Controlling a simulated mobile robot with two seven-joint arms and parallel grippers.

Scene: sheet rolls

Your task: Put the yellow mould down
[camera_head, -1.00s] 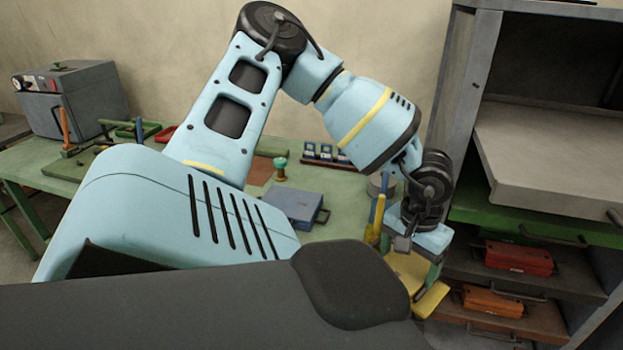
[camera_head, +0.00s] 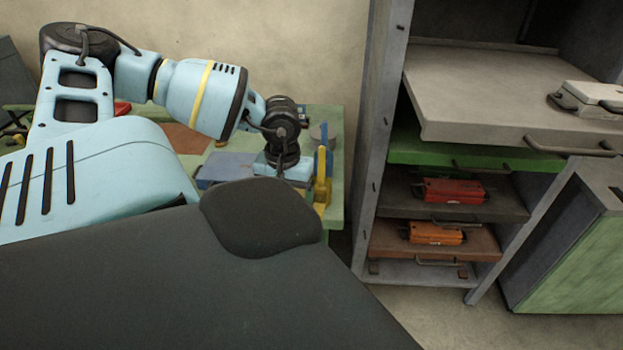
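My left arm comes in from the left, and its wrist ends above the green table's right end. The light blue body of my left gripper (camera_head: 283,168) shows there, but its fingers are hidden behind my dark body part. I cannot make out the yellow mould as a whole in the head view. A narrow upright yellow piece (camera_head: 322,191), with blue beside it, shows just right of the gripper; I cannot tell whether it belongs to the mould. My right gripper is not in view.
A grey rack (camera_head: 372,130) stands right of the table (camera_head: 337,203). Its pulled-out top shelf (camera_head: 480,95) carries a pale mould (camera_head: 590,98). Lower shelves hold a red mould (camera_head: 452,191) and an orange mould (camera_head: 432,233). A green-sided cabinet (camera_head: 570,255) stands far right.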

